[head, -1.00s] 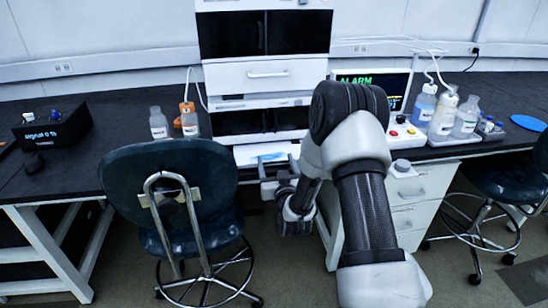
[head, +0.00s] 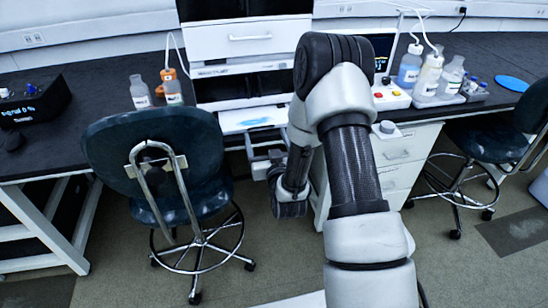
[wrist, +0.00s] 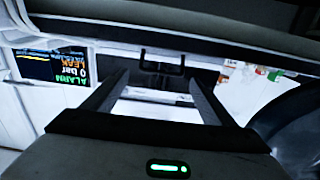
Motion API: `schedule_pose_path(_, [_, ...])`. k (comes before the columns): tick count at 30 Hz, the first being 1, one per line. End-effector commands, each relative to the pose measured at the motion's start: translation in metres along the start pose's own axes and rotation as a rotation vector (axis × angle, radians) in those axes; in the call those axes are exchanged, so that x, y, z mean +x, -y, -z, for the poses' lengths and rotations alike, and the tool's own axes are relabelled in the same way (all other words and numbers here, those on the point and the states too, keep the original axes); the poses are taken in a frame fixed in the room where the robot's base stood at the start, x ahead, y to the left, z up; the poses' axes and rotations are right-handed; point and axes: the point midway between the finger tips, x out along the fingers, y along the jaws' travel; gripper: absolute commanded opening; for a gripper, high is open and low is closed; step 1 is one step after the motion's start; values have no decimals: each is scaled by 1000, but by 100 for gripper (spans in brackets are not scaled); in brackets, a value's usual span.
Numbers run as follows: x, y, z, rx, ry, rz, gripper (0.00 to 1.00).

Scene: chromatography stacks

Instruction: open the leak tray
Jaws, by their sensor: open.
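The leak tray (head: 236,125) is the white shelf with a blue patch at the foot of the instrument stack (head: 225,95), sticking out over the bench's front edge. My gripper (head: 264,150) is in front of and just below the tray, partly hidden by my arm. In the wrist view my gripper (wrist: 160,88) is open, its two dark fingers apart. A dark U-shaped handle (wrist: 162,70) lies just beyond the fingertips, roughly centred between them. It is not gripped. I cannot tell whether the fingers touch anything.
A blue chair (head: 155,150) stands close to the left of my gripper. White drawers (head: 395,150) are to the right. Bottles stand on the bench: clear (head: 140,90) at left, blue (head: 410,65) at right.

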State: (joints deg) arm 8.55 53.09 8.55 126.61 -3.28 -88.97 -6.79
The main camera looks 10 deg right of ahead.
Motion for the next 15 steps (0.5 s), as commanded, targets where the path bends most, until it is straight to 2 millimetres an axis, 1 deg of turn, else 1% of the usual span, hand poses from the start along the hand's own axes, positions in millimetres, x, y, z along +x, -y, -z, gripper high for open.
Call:
schedule_pose_path(1, [-14, 0, 0, 0, 5, 1, 78])
schedule_pose_path(3, [-32, 0, 0, 0, 6, 0, 78])
schedule_pose_path(9, [-77, -1, -2, 0, 6, -1, 78])
schedule_pose_path(12, [-93, -1, -1, 0, 4, -2, 78])
schedule_pose_path(15, [-104, -1, -1, -1, 2, -2, 78])
